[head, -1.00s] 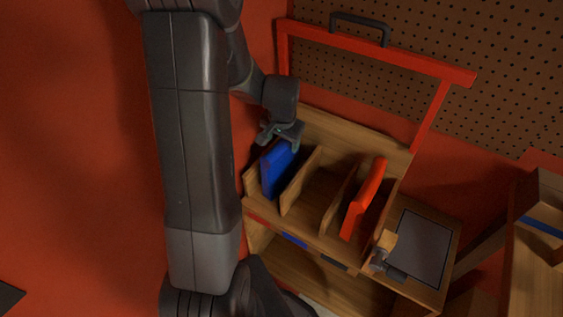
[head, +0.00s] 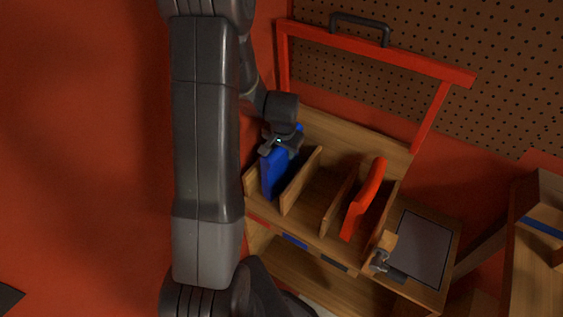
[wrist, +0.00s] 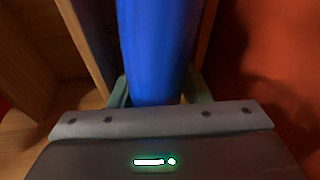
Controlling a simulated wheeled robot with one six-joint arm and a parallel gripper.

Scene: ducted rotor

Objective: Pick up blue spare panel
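The blue spare panel (head: 274,174) stands upright in the leftmost slot of the wooden rack. In the wrist view the blue panel (wrist: 158,50) runs up from between the two fingers. My gripper (head: 281,146) is at the panel's upper edge in the head view. In the wrist view my gripper (wrist: 160,92) has one finger on each side of the panel. A narrow gap seems to show beside the panel at the fingers, and I cannot tell if they touch it. The panel's lower part is hidden in the slot.
A red panel (head: 363,198) stands in a slot further right. Wooden dividers (head: 301,181) stand close beside the blue panel. A red frame (head: 400,58) rises behind the rack. A small clamp-like item (head: 381,260) and a grey plate (head: 421,248) lie at right.

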